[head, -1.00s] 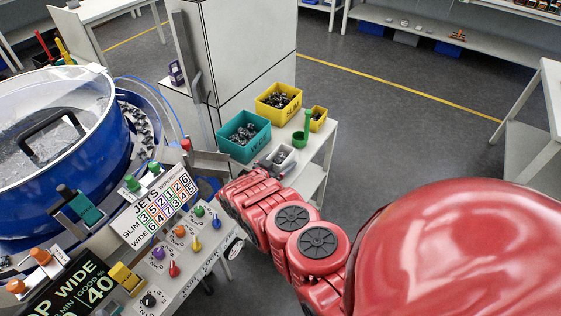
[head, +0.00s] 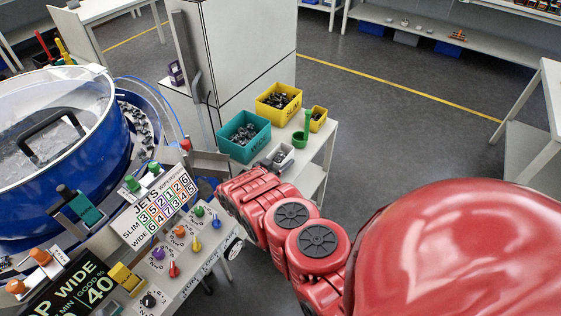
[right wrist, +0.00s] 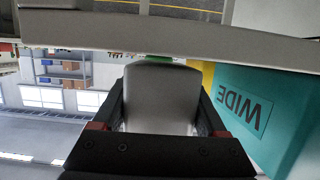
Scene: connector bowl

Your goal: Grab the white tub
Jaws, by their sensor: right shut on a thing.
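The white tub (head: 283,155), with small dark parts in it, is at the near end of the white side table in the head view, beside the teal bin. My right gripper (head: 268,163) reaches it from the near side; its fingers are mostly hidden by my red wrist. In the right wrist view the tub (right wrist: 162,95) fills the space between the two dark fingers of my right gripper (right wrist: 162,108), which is shut on it. I cannot tell whether the tub rests on the table or is just off it. My left gripper is not in view.
The teal WIDE bin (head: 245,151), yellow SLIM bin (head: 279,112), small yellow bin (head: 318,123) and green scoop (head: 301,138) share the side table (head: 313,155). The blue bowl feeder (head: 60,150) and knob panel (head: 185,260) stand left. Open floor lies right.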

